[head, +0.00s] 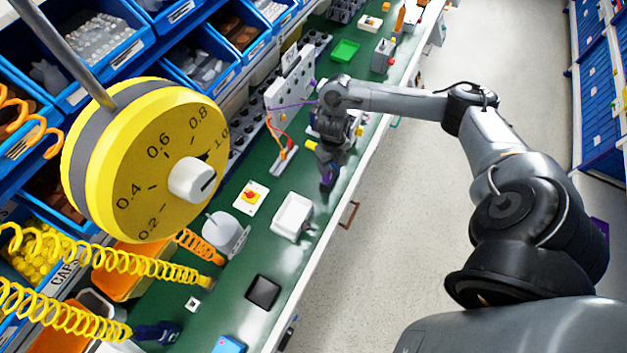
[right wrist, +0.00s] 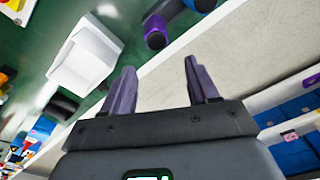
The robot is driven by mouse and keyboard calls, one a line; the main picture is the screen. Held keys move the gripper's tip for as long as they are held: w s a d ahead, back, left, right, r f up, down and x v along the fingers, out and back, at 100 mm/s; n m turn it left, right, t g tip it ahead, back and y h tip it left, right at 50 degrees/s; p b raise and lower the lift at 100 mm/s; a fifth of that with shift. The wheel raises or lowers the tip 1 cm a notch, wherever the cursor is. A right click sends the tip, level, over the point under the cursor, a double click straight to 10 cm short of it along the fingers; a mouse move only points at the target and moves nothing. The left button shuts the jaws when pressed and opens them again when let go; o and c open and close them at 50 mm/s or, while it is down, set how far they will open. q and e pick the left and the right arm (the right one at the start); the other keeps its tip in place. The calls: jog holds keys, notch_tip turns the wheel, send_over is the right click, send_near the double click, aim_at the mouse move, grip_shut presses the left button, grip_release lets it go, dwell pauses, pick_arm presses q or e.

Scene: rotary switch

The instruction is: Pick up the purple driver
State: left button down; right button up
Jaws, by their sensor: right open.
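My right gripper (head: 328,182) hangs over the near edge of the green workbench, right of the white tray. In the right wrist view its two purple fingers (right wrist: 160,66) are apart with nothing between them. A dark cylinder with a purple end (right wrist: 156,36), which may be the purple driver, lies beyond the fingertips near the bench edge. In the head view my wrist and arm cover that area, so I cannot make out the driver clearly. My left gripper is not in view.
The white tray (head: 292,216) stands on the workbench (head: 215,285); it also shows in the right wrist view (right wrist: 84,58). A big yellow dial (head: 150,165) and yellow coils (head: 130,262) fill the left. Blue bins line the back. The floor (head: 400,210) is clear.

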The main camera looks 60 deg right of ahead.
jog(key=shift+w+d+r, duration=0.25)
jog(key=shift+w+d, duration=0.15)
jog(key=shift+w, duration=0.25)
jog(key=shift+w+f+t+b, duration=0.15)
jog(key=shift+w+t+b, duration=0.2)
jog(key=shift+b, duration=0.1)
notch_tip(320, 180, down, 2)
jog(key=shift+a+f+b, duration=0.1)
jog(key=shift+f+b, duration=0.05)
jog(key=shift+b, duration=0.35)
jog(key=shift+f, duration=0.4)
jog(key=shift+w+f, duration=0.1)
jog(key=shift+f, duration=0.65)
jog(key=shift+d+f, duration=0.2)
jog(key=shift+f, duration=2.35)
grip_shut()
